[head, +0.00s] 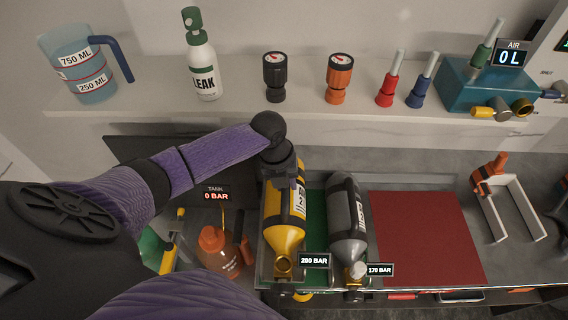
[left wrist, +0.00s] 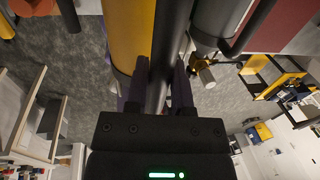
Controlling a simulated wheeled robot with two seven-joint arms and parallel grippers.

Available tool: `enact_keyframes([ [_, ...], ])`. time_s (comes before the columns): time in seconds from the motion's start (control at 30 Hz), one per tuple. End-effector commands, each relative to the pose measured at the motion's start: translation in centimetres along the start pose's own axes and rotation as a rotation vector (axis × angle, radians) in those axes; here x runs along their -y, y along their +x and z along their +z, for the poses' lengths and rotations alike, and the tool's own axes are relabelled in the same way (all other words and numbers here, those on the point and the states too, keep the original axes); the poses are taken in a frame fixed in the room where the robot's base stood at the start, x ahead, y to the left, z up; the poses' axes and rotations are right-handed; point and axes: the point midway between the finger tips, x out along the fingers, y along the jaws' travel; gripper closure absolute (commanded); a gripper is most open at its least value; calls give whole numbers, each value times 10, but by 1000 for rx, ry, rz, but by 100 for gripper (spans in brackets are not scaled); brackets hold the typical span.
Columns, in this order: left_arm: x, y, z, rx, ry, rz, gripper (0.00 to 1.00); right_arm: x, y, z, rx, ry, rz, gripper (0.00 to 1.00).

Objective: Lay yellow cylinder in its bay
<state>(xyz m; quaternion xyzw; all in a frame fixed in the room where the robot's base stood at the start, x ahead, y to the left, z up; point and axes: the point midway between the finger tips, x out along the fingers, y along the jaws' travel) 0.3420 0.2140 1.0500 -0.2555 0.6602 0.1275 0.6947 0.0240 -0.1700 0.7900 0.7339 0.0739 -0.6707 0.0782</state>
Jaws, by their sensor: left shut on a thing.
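The yellow cylinder (head: 285,232) lies lengthwise at the left end of the bench tray, its valve towards me beside a "200 BAR" tag. My left gripper (head: 284,178) is over it from above. In the left wrist view the gripper (left wrist: 160,85) is shut on a dark bar running along the yellow cylinder (left wrist: 119,35). I cannot tell whether the cylinder touches the tray floor. A grey cylinder (head: 348,215), tagged "170 BAR", lies to its right, with a strip of green mat (head: 316,215) between them. My right gripper is not in view.
A dark red mat (head: 425,238) is clear right of the grey cylinder. An orange bottle (head: 220,252) stands close left of the yellow cylinder. A white bracket with an orange clamp (head: 490,176) is at right. Gauges and a spray bottle (head: 202,68) stand on the back shelf.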

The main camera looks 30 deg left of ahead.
Motion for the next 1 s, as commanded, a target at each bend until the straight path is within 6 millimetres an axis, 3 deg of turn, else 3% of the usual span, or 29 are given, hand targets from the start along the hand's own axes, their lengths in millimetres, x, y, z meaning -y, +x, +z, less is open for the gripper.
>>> enact_keyframes([
  [0.03,4,-6,8,30,7,-18,100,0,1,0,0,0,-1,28],
  [0.27,2,8,8,29,6,-17,100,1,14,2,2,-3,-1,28],
  [1.0,-13,83,5,13,2,-10,100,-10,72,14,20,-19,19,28],
])
